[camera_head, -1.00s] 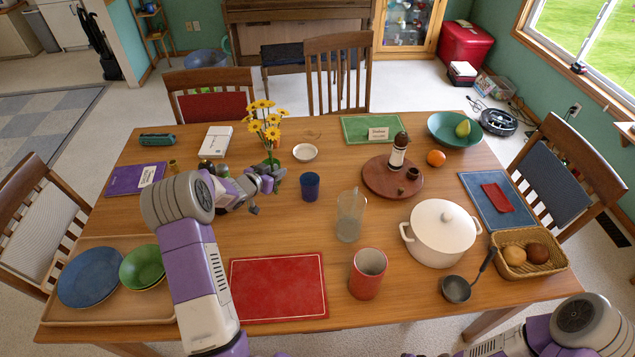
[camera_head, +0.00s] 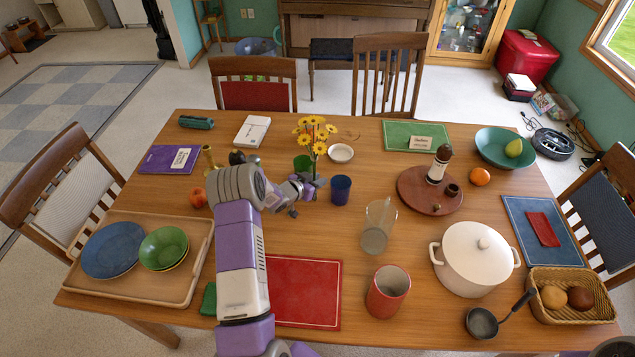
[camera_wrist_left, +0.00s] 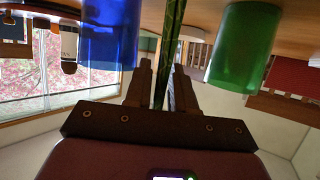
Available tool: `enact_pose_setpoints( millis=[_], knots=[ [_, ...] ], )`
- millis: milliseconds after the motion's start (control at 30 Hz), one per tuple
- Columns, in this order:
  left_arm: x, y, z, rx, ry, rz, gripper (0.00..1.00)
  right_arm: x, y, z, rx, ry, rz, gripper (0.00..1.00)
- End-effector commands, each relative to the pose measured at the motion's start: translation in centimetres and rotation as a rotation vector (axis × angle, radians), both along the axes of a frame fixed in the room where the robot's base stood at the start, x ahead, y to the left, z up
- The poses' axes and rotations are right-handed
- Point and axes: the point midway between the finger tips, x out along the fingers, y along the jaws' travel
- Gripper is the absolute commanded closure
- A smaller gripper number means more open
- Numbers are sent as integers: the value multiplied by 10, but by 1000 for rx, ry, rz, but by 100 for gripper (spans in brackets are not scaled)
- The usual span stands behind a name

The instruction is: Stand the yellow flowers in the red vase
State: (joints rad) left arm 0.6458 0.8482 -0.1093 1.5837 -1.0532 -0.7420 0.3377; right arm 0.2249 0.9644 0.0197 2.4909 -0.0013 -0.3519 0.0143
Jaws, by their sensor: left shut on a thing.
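The yellow flowers (camera_head: 314,130) are upright, with their heads above my left gripper (camera_head: 308,187). My left gripper is shut on their green stems, which show between the fingers in the left wrist view (camera_wrist_left: 170,45). The red vase (camera_head: 388,292) stands upright near the table's front edge, to the right of the red mat and well apart from the flowers. Its open top faces up. My right gripper is out of view.
A blue cup (camera_head: 341,190) stands just right of my left gripper, and a green cup (camera_head: 302,162) just behind it. A clear glass pitcher (camera_head: 377,238) stands between the gripper and the vase. A white pot (camera_head: 475,259) is right of the vase.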

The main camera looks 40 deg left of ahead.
Motion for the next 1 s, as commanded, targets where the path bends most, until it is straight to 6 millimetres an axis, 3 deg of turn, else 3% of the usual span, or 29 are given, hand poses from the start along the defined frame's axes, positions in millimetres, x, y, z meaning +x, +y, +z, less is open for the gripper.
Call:
enact_pose_setpoints(
  millis=[400,433,500,867,1000],
  knots=[
    [0,0,-8,0,-2,0,100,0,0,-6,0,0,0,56],
    [0,0,-7,0,-2,0,71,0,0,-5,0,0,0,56],
    [0,0,-6,0,-2,0,65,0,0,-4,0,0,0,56],
    [0,0,-1,1,-2,0,65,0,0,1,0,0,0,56],
    [-19,3,7,0,0,2,65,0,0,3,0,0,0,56]
  ],
)
